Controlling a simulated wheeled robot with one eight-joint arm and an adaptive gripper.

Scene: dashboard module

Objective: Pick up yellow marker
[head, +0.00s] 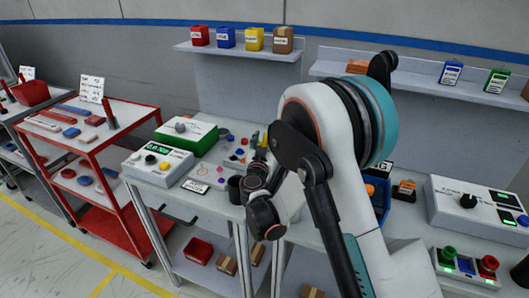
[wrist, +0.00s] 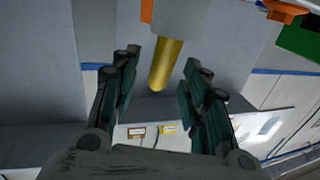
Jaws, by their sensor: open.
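A yellow cylinder, which looks like the yellow marker (wrist: 166,65), shows in the wrist view with one end against a pale grey block. My gripper (wrist: 161,62) is open, with one dark green finger on each side of the yellow cylinder and a visible gap to both. In the head view, my gripper (head: 261,158) is low over the middle workbench, partly hidden by my own arm. A small yellow piece (head: 255,138) shows just beyond it; I cannot tell whether it is the same marker.
A green-sided box (head: 187,133) and a grey device (head: 157,164) stand on the bench left of my gripper. A dark cup (head: 235,190) is close to it. Small coloured parts lie nearby. A shelf (head: 240,52) with small boxes hangs behind.

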